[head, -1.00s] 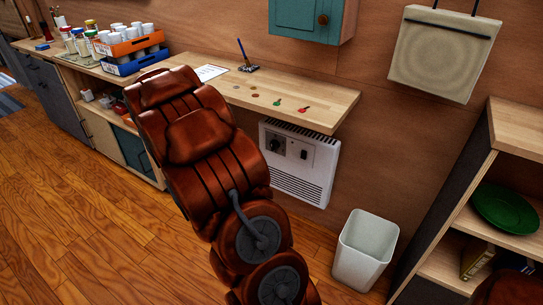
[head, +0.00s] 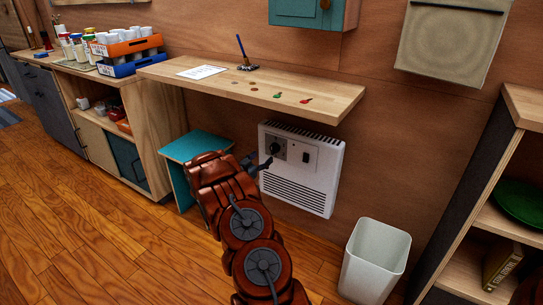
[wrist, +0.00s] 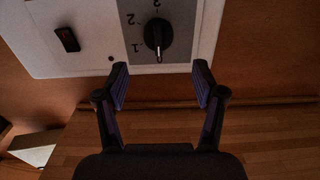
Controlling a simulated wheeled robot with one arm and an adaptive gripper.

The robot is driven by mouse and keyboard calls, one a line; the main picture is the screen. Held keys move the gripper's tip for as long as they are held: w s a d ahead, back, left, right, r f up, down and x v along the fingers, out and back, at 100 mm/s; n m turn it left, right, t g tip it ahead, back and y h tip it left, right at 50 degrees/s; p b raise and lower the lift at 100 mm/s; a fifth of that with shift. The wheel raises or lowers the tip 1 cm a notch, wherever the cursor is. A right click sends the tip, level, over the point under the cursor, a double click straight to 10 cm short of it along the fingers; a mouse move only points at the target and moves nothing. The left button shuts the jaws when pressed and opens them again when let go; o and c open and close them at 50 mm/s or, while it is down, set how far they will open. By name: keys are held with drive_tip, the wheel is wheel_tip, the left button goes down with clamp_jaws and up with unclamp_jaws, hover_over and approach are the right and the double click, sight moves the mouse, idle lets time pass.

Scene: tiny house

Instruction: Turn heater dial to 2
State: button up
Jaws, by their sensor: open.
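The white wall heater (head: 310,190) hangs below the wooden counter in the head view. Its black round dial (wrist: 157,33) is at the top middle of the wrist view, and it also shows in the head view (head: 275,149). Upside-down numerals 1, 2 and 3 curve along the dial's left side in the wrist view. The dial's pale pointer mark faces the bottom of that picture, past the 1 and away from the 2. My gripper (wrist: 160,76) is open and empty, its two fingers apart just below the dial in the picture. No contact shows.
A black rocker switch (wrist: 67,39) is on the heater panel beside the dial. The counter (head: 220,84) juts out above the heater. A teal stool (head: 196,147) stands left of it, and a white bin (head: 375,262) is on the floor to the right.

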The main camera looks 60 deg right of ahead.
sight(272, 150)
drive_tip(key=d, duration=0.2)
drive_tip(key=d+b, duration=0.1)
drive_tip(key=d, duration=0.2)
drive_tip(key=shift+d+f, duration=0.2)
drive_tip(key=shift+d, duration=0.15)
drive_tip(key=shift+w+d+r+b, duration=0.15)
drive_tip(key=shift+d+b, duration=0.15)
drive_tip(key=shift+d, duration=0.75)
drive_tip(key=shift+c, duration=0.3)
drive_tip(key=c, duration=1.1)
drive_tip(key=shift+o, duration=0.2)
